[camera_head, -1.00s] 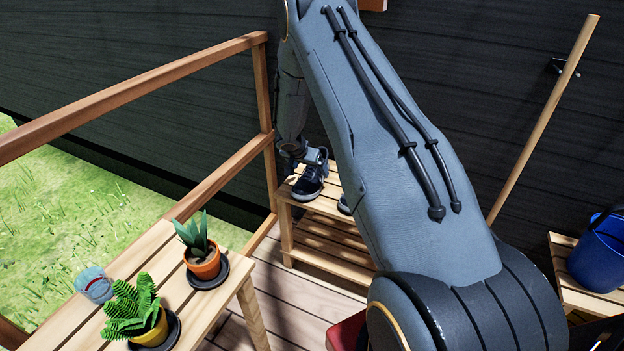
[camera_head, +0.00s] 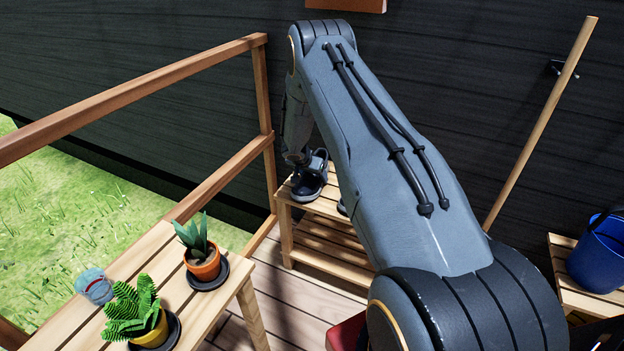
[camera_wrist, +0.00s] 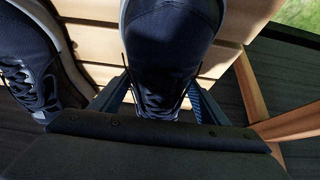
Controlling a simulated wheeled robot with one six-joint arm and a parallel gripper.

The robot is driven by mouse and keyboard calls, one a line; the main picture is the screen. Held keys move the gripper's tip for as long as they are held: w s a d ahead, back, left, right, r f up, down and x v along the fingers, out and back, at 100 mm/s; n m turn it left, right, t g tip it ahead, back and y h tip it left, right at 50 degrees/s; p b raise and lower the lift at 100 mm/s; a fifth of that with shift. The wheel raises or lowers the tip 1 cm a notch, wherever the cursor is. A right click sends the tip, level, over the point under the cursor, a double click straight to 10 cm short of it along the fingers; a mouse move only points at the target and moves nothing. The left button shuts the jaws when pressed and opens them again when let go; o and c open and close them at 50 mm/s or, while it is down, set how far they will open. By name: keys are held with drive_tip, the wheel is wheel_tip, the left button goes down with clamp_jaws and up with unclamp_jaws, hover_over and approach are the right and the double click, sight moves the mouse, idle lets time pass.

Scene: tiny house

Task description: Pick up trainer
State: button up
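A dark navy trainer (camera_head: 309,188) with a pale sole stands on the slatted wooden shoe bench (camera_head: 333,208). In the wrist view this trainer (camera_wrist: 168,40) lies between the two ridged fingers of my gripper (camera_wrist: 158,82), one on each side. The fingers are spread, and I see no clear grip on the shoe. A second trainer (camera_wrist: 38,62) lies to the left in the wrist view; in the head view my arm mostly hides it. My gripper (camera_head: 308,164) is down at the first trainer in the head view.
A wooden railing (camera_head: 140,97) runs on the left, with a dark wall behind the bench. A plant table (camera_head: 131,264) with two potted plants and a glass stands front left. A blue bucket (camera_head: 598,258) and a leaning pole (camera_head: 540,125) are on the right.

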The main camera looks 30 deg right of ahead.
drive_tip(key=c, duration=0.7)
drive_tip(key=shift+r, duration=0.1)
